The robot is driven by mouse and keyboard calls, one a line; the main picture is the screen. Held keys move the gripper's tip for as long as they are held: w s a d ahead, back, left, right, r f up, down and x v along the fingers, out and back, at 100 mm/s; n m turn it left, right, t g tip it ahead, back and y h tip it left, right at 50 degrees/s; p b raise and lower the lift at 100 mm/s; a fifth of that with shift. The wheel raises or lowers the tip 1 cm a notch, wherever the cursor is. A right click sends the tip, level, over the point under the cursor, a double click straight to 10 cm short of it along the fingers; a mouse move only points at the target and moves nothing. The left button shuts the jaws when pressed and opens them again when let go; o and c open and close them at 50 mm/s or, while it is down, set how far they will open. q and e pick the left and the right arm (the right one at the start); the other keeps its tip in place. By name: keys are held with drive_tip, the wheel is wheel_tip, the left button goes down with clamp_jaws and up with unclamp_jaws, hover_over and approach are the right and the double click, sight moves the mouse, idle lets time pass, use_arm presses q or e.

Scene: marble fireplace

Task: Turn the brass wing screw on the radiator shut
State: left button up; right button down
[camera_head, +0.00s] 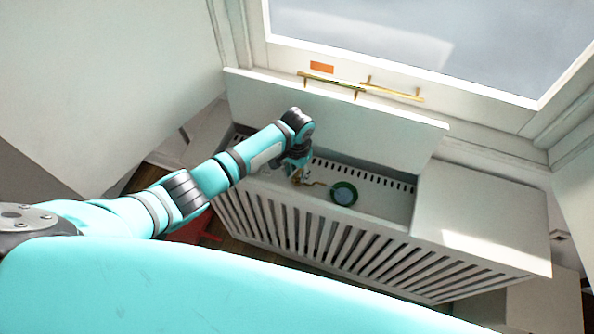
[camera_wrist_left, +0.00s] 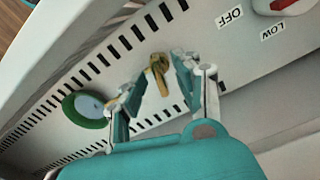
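The brass wing screw (camera_wrist_left: 158,66) shows in the left wrist view on the white slotted panel of the radiator (camera_wrist_left: 90,75). My left gripper (camera_wrist_left: 155,80) is open, with one finger on each side of the screw's outline. I cannot tell whether either finger touches it. In the head view my left gripper (camera_head: 297,174) reaches down into the opened top of the radiator cover (camera_head: 400,209). Brass parts (camera_head: 318,184) show beside the gripper there; the screw itself is too small to make out. My right gripper is in neither view.
A round gauge with a green rim (camera_head: 344,194) sits just right of the gripper. A raised white lid (camera_head: 335,125) stands behind my arm. "OFF" (camera_wrist_left: 231,18) and "LOW" (camera_wrist_left: 280,31) labels and a red-and-white knob (camera_wrist_left: 282,6) are near the gripper.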

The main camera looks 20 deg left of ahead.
use_arm(q)
clamp_jaws()
drive_tip(key=shift+m, duration=0.3)
drive_tip(key=shift+r+m+p, duration=0.1)
drive_tip(key=shift+m+p, duration=0.55)
drive_tip(key=shift+m, duration=0.15)
drive_tip(key=m, duration=0.2)
drive_tip(key=shift+m+p, duration=0.4)
drive_tip(key=m, duration=0.4)
drive_tip(key=shift+m+p, duration=0.3)
drive_tip(key=shift+p, duration=0.05)
drive_tip(key=m, duration=0.4)
drive_tip(key=shift+m, duration=0.4)
